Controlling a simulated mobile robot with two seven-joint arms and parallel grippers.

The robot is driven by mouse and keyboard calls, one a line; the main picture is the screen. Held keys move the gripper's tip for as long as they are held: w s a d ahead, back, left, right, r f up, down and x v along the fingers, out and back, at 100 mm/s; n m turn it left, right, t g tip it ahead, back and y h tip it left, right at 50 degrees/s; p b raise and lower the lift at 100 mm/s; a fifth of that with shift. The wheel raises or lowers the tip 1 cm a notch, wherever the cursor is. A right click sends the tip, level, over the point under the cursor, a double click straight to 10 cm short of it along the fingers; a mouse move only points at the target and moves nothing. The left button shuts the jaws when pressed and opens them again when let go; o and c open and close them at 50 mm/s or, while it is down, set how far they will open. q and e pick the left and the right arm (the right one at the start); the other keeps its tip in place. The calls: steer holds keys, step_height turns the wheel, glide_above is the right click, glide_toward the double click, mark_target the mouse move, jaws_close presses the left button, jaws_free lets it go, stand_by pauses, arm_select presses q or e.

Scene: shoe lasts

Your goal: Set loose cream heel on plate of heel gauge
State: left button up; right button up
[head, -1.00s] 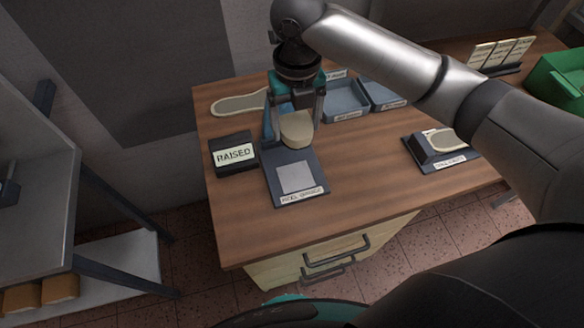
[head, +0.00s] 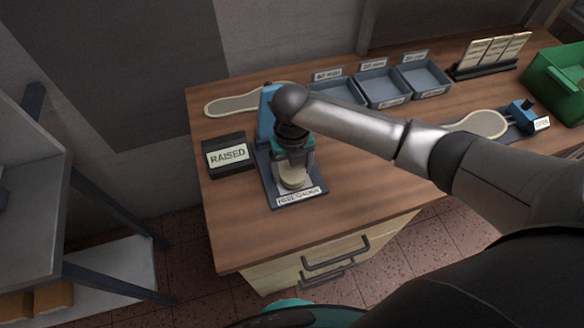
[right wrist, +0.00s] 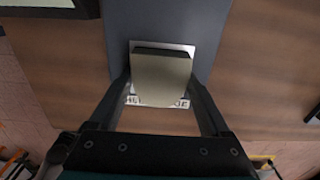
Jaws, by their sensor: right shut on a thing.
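The cream heel (head: 293,176) is between the fingers of my right gripper (head: 294,172), over the light plate (head: 305,188) of the heel gauge (head: 270,190). In the right wrist view the heel (right wrist: 160,82) is held between both fingers of the right gripper (right wrist: 162,95). The gauge's pale plate (right wrist: 160,44) shows around its edges there. I cannot tell whether the heel touches the plate. The gauge's blue upright (head: 266,115) stands behind my gripper, partly hidden by my arm. My left gripper is not in view.
A dark block with a "RAISED" sign (head: 228,156) stands close left of the gauge. A sole-shaped piece (head: 232,103) lies behind it. Blue-grey trays (head: 382,88), a card stand (head: 490,58) and a green crate (head: 560,80) are at the back and right. The table front is clear.

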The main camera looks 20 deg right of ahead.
mark_target(292, 171)
steer(key=shift+f, duration=0.2)
steer(key=o, duration=1.2)
steer(key=shift+o, duration=0.2)
steer(key=shift+r, duration=0.1)
step_height(292, 171, up, 12)
steer(key=p, duration=0.1)
steer(key=shift+r+p, duration=0.15)
steer(key=shift+p, duration=0.25)
